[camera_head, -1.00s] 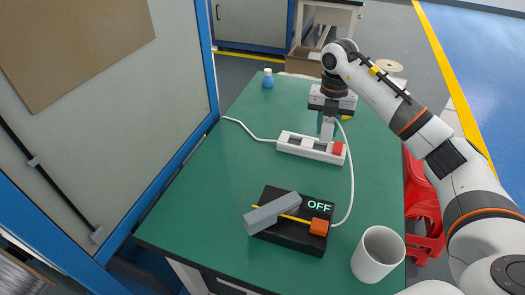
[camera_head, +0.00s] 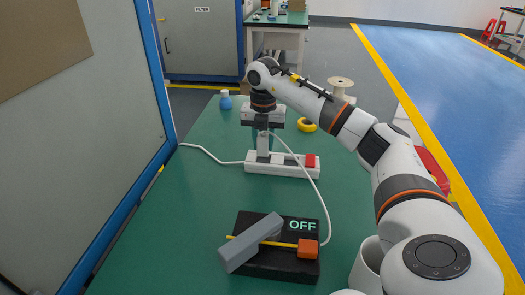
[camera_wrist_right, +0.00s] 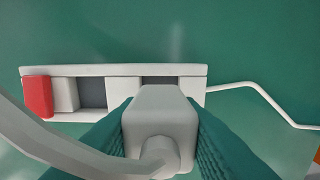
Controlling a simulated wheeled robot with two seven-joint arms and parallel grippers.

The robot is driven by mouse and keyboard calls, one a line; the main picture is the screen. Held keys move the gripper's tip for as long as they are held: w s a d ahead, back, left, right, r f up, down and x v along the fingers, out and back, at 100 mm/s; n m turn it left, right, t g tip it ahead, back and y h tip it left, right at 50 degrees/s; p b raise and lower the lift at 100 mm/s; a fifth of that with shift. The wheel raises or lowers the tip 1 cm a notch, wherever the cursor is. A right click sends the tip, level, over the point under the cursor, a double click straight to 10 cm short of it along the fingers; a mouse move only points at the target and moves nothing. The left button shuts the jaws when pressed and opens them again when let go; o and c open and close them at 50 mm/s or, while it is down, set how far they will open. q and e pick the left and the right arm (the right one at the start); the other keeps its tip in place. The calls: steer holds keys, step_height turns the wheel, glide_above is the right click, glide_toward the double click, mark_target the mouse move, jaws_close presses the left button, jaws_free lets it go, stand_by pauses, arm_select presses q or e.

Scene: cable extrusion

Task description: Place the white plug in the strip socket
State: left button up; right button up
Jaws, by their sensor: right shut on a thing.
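The white strip socket (camera_head: 285,171) lies on the green table, with a red switch (camera_head: 311,160) at its right end in the head view. In the right wrist view the strip (camera_wrist_right: 115,70) shows two dark recesses, with the red switch (camera_wrist_right: 38,97) at the left. My right gripper (camera_head: 263,154) points down over the left part of the strip. It is shut on the white plug (camera_wrist_right: 160,112), held between teal finger pads. The plug overlaps the strip near the right-hand recess. I cannot tell whether it is seated or just above. My left gripper is out of view.
A black box (camera_head: 275,262) showing "OFF", with a grey lever (camera_head: 250,242) and orange block, stands in front, joined by the plug's white cable (camera_head: 318,195). A white mug (camera_head: 367,268) is partly behind my arm. Yellow tape (camera_head: 307,125) and a blue bottle (camera_head: 225,100) stand farther back.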

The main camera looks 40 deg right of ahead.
mark_target(263, 150)
step_height(263, 150, down, 3)
steer(key=shift+r, duration=0.15)
steer(key=shift+f, duration=0.25)
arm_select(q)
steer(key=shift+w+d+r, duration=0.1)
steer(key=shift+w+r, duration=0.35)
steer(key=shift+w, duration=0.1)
arm_select(e)
steer(key=o, duration=1)
steer(key=shift+f, duration=0.1)
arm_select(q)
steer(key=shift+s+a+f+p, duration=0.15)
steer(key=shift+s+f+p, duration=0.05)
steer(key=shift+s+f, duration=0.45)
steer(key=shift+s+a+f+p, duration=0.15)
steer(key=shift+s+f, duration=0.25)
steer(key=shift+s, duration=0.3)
arm_select(e)
steer(key=shift+r, duration=3.95)
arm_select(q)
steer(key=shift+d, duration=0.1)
